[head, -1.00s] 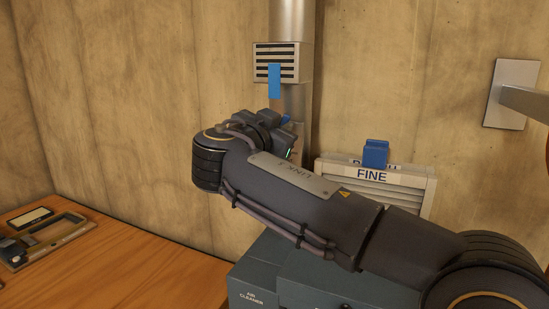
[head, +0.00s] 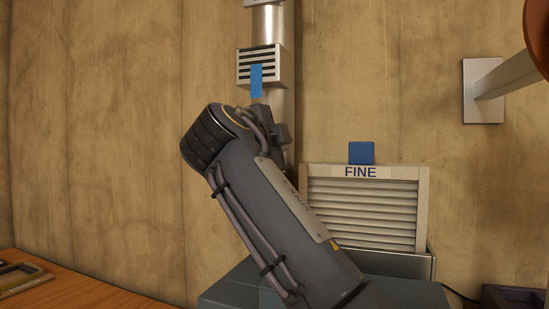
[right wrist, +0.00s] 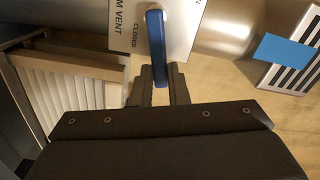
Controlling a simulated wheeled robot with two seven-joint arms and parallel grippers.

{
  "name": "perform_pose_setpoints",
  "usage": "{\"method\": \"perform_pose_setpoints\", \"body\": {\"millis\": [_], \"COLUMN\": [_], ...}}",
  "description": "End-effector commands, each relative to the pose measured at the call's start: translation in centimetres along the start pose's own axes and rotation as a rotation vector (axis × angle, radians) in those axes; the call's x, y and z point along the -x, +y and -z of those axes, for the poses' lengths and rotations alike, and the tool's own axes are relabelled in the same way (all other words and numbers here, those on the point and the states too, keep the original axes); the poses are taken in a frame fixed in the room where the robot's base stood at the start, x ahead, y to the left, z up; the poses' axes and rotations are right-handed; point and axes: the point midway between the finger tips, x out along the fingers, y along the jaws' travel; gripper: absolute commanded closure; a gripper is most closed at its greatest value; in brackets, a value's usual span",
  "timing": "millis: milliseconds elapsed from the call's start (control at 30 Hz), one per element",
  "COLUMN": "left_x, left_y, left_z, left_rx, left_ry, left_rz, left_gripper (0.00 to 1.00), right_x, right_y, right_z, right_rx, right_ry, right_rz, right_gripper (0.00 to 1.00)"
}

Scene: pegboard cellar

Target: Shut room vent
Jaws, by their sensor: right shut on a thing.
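The room vent lever is a blue handle (right wrist: 156,45) on a white plate (right wrist: 178,30) in the right wrist view. The plate shows "M VENT" and "CLOSED", with the handle lying just beside the "CLOSED" word. My right gripper (right wrist: 161,74) is shut on the handle, one finger on each side. In the head view my right arm hides the lever and plate. The slatted vent outlet (head: 262,64) is on the pipe above, with a blue strip (head: 256,82) hanging down its front. My left gripper is not in view.
A slatted filter panel marked "FINE" (head: 362,171) with a blue tab stands right of my arm, on the air cleaner (head: 400,292). A wall plate with a grey arm (head: 485,92) is at upper right. A wooden bench (head: 75,288) is at lower left.

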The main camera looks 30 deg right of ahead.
Motion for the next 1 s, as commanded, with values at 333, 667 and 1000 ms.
{"method": "perform_pose_setpoints", "body": {"millis": [333,667,1000], "left_x": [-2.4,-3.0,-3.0], "left_y": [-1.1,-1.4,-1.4], "left_z": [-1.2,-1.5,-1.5], "left_rx": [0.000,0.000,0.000], "left_ry": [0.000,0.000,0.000], "left_rz": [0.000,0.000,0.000], "left_gripper": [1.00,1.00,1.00], "right_x": [0.0,0.0,0.0], "right_y": [1.5,1.7,1.6], "right_z": [-0.3,-0.3,-0.3], "right_rx": [-0.215,-0.294,-0.301], "right_ry": [0.001,0.000,-0.001], "right_rz": [-0.001,-0.001,-0.001], "right_gripper": [1.00,1.00,1.00]}}
